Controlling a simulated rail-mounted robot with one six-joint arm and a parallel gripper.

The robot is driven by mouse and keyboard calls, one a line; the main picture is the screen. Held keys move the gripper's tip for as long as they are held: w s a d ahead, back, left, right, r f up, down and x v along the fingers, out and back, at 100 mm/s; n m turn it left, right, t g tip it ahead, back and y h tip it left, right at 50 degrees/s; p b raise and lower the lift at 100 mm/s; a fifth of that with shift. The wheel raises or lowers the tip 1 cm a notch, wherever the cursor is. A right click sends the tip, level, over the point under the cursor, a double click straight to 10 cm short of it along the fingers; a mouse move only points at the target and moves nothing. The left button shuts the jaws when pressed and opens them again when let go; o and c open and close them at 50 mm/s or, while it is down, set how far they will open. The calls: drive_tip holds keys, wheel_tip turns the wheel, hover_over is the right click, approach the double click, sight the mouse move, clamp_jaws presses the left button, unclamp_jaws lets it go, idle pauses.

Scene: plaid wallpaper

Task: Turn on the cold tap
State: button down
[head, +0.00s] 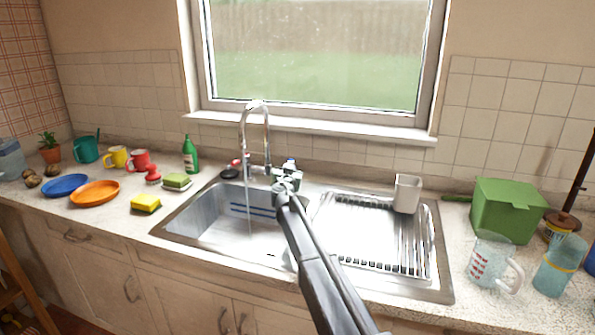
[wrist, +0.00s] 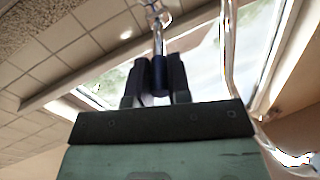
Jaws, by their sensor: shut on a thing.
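The chrome tap (head: 257,106) stands behind the sink with a tall curved spout. A thin pale stream, which looks like water, hangs below its outlet. The cold tap (head: 290,163), marked blue, is right of the spout and mostly hidden by my gripper (head: 286,178). The red-marked hot tap (head: 237,164) is left of the spout. In the wrist view, my gripper (wrist: 160,72) is shut on the dark blue cold tap handle (wrist: 159,73). A chrome stem runs beyond it, and the spout (wrist: 226,50) rises close on the right.
The sink basin (head: 190,215) is below the spout, with a drying rack (head: 372,235) to its right. A green bottle (head: 190,155) and sponges (head: 146,203) are left. A green box (head: 508,208) and clear jug (head: 488,262) are right.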

drive_tip(key=c, duration=1.1)
unclamp_jaws()
drive_tip(key=shift+s, duration=0.1)
drive_tip(key=s, duration=0.3)
drive_tip(key=s+a, duration=0.1)
drive_tip(key=s, duration=0.6)
drive_tip(key=shift+s+a, duration=0.25)
drive_tip(key=shift+a, duration=0.05)
